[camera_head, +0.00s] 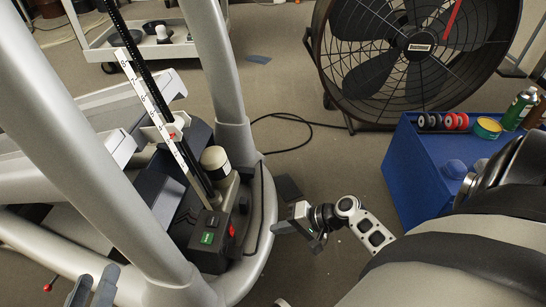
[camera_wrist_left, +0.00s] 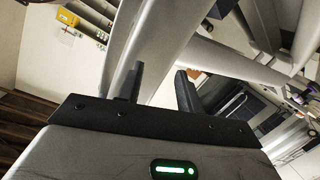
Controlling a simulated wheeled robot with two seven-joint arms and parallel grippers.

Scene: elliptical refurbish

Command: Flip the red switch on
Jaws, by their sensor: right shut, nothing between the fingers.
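A small red switch (camera_head: 231,231) sits on the right part of the dark control box at the foot of the elliptical machine. I cannot tell the switch's position. My right gripper (camera_head: 276,228) is shut and empty, right of the red switch and apart from it, near the machine's rounded base. My left gripper (camera_head: 92,288) is at the bottom left edge of the head view, far from the switch. In the left wrist view its two fingers (camera_wrist_left: 161,82) are apart with nothing between them.
Thick grey tubes (camera_head: 225,100) of the machine stand left of and behind the box. A ruler-like upright (camera_head: 155,100) rises from it. A blue case (camera_head: 425,165) with tapes and a can, and a large fan (camera_head: 415,50), stand right. Floor between is mostly clear, with a black cable.

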